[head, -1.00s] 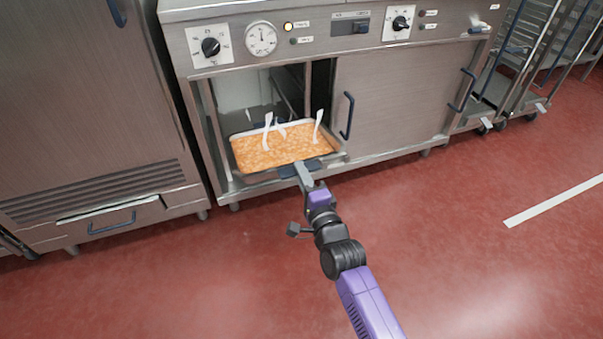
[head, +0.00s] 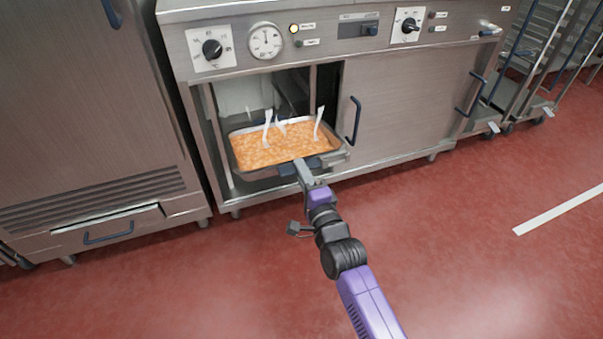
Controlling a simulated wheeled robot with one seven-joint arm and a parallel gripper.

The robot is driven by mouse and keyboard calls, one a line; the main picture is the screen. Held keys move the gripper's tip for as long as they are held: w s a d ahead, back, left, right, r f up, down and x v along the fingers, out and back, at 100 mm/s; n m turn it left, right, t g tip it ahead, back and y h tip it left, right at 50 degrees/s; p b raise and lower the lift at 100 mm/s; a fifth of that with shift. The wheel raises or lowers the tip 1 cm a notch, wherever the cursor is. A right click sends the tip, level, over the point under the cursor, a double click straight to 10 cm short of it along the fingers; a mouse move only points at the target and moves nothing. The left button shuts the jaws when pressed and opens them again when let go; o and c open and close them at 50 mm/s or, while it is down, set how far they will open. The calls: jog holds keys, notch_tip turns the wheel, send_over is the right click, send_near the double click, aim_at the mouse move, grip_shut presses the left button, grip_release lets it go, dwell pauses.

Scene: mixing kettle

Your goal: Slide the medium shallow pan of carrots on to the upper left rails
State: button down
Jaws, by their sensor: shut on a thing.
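The shallow pan of carrots (head: 282,145) is a dark-rimmed tray full of orange pieces, with white steam wisps over it. It is level and sits at the open left bay (head: 240,95) of the steel cabinet, its far part inside the opening and its near edge out in front. My gripper (head: 304,167) is shut on the near edge of the pan, right of its middle. The inside of the bay is dark on the right, and the rails cannot be made out clearly. Whether the pan rests on any rail cannot be told.
A closed sliding door (head: 400,108) with a blue handle (head: 353,120) stands just right of the pan. A bay post edges the left. A tall steel cabinet (head: 85,110) is at the left, a wheeled rack (head: 530,60) at the right. The red floor (head: 440,240) is clear.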

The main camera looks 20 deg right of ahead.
jog(key=shift+w+r+t+b, duration=0.2)
jog(key=shift+t+b, duration=0.9)
jog(key=shift+b, duration=3.15)
jog(key=shift+w, duration=5.5)
